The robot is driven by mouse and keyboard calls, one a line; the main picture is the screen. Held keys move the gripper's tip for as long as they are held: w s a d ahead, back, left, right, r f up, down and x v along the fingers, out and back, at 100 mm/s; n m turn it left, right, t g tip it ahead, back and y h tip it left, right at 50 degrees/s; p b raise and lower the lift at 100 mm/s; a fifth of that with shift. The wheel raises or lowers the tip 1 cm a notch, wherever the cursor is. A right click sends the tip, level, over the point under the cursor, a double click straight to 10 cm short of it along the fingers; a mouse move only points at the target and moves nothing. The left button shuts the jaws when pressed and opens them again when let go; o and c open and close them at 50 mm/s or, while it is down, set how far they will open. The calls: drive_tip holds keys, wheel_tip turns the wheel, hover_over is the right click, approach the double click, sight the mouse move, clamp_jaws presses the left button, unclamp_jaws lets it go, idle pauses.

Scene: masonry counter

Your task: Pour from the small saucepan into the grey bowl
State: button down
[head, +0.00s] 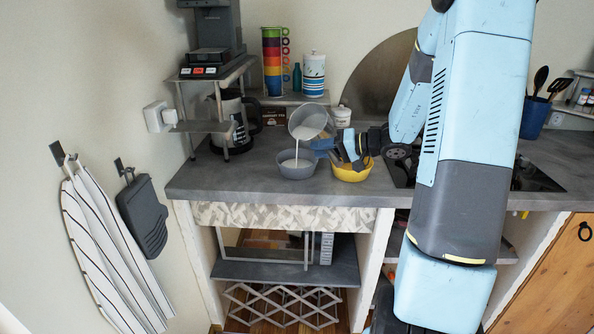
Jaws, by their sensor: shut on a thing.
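The small saucepan (307,121) is grey outside and tilted steeply above the counter. A thin white stream (296,150) runs from its rim down into the grey bowl (295,171). White liquid shows inside the bowl, which stands upright on the counter. My gripper (338,148) is to the right of the saucepan, shut on its blue handle (322,144). The fingertips are small and partly covered by the handle and wrist.
A yellow bowl (350,174) stands just right of the grey bowl, under my wrist. A glass coffee pot (233,124) and a small shelf stand at the left. Stacked coloured mugs (272,62) and a striped canister (314,75) are behind. The counter's front left (220,180) is clear.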

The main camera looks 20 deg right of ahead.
drive_tip(key=shift+f+n+h+p, duration=0.25)
drive_tip(key=shift+n+h+p, duration=0.15)
drive_tip(key=shift+p, duration=0.1)
idle(2.3)
